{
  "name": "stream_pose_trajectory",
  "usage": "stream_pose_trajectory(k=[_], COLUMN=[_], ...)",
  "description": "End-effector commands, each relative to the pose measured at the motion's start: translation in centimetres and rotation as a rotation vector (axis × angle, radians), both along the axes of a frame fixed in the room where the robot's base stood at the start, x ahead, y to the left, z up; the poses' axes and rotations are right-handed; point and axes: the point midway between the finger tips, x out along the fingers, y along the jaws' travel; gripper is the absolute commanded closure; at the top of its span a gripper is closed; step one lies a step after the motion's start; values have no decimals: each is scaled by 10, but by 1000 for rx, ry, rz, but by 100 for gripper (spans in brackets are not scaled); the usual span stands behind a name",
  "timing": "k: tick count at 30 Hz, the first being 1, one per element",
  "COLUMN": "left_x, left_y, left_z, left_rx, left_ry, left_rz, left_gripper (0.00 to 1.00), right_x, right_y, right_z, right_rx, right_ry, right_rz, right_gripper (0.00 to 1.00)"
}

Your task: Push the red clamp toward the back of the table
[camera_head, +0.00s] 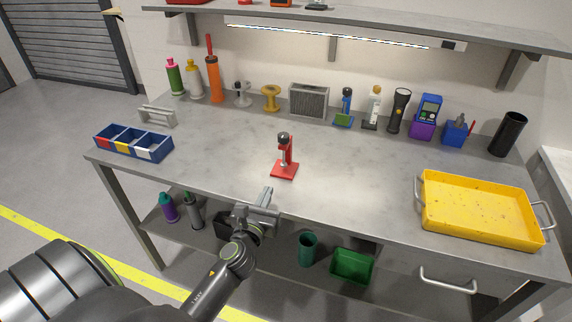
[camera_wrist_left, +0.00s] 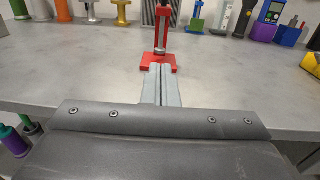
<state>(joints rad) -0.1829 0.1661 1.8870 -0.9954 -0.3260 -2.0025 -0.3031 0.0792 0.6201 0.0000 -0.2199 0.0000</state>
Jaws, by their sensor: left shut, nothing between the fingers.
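The red clamp (camera_head: 286,168) stands upright on its flat red base near the front middle of the grey table (camera_head: 225,145). In the left wrist view the clamp (camera_wrist_left: 161,35) stands straight ahead of the fingers. My left gripper (camera_head: 266,195) is shut and empty at the table's front edge, in front of the clamp and a little to its left in the head view. In the left wrist view its closed fingertips (camera_wrist_left: 158,72) point at the front of the base and overlap it; I cannot tell whether they touch. My right gripper is not in view.
The table is clear behind the clamp up to a back row with a yellow spool (camera_head: 271,98), a grey vented box (camera_head: 309,101) and a blue-green tool (camera_head: 345,108). A blue divided bin (camera_head: 150,154) stands left, a yellow tray (camera_head: 478,238) right.

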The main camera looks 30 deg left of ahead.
Motion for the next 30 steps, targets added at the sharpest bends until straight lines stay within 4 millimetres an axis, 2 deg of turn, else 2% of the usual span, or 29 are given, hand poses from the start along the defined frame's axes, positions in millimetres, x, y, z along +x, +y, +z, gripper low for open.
stream_pose_trajectory(k=[5, 15, 21, 30], left_x=[35, 94, 112, 117], left_y=[10, 28, 33, 35], left_z=[2, 0, 0, 0], left_rx=[1, -3, -4, -5], left_ry=[-2, -1, 0, 0], left_rz=[0, 0, 0, 0], left_gripper=[100, 100, 100, 100], right_x=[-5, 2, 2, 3], right_y=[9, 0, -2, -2], right_z=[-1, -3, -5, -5], right_rx=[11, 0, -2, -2], right_ry=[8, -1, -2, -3], right_rz=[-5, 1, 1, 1], right_gripper=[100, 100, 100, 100])
